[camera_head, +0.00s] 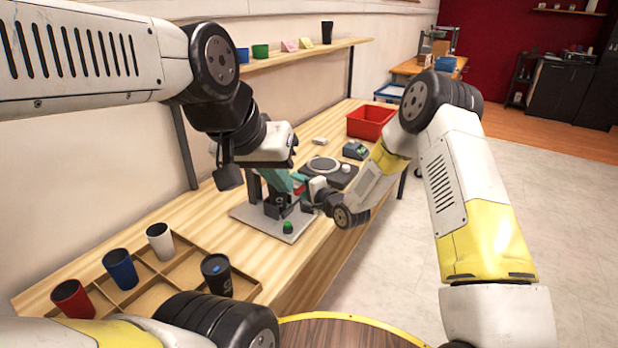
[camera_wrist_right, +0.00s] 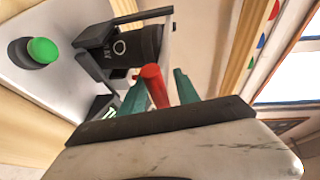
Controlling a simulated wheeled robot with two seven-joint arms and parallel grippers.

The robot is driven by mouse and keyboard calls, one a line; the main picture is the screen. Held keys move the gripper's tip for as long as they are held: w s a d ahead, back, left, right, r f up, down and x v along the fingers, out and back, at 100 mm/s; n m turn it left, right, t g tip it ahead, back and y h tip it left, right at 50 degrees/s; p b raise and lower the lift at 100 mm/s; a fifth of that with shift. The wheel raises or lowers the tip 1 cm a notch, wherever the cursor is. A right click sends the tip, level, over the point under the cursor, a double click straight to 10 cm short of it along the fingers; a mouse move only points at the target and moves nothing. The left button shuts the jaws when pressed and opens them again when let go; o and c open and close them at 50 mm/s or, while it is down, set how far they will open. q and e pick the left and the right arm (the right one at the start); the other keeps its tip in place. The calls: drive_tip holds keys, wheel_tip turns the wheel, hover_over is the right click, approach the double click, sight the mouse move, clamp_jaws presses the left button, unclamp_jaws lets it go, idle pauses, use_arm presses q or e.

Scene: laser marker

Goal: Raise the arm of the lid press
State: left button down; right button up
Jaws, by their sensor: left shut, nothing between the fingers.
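The lid press stands on a grey base plate (camera_head: 262,222) with a green button (camera_head: 287,227), which also shows in the right wrist view (camera_wrist_right: 42,50). Its red handle (camera_wrist_right: 154,86) lies between the two teal fingers of my right gripper (camera_wrist_right: 160,92), with a visible gap beside it. In the head view, the right gripper (camera_head: 304,186) is at the press's right side, partly hidden. A black cup (camera_wrist_right: 135,47) is in the press. My left gripper (camera_head: 282,183) is shut and empty, just above and in front of the press, hiding much of its arm.
A wooden tray (camera_head: 190,270) with several cups is at the table's near left. Behind the press are a dark round-plated device (camera_head: 338,173), a small grey-green device (camera_head: 355,150) and a red bin (camera_head: 368,121). A shelf (camera_head: 300,54) runs along the wall above.

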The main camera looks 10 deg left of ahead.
drive_tip(key=shift+a, duration=0.1)
clamp_jaws()
drive_tip(key=shift+f, duration=0.15)
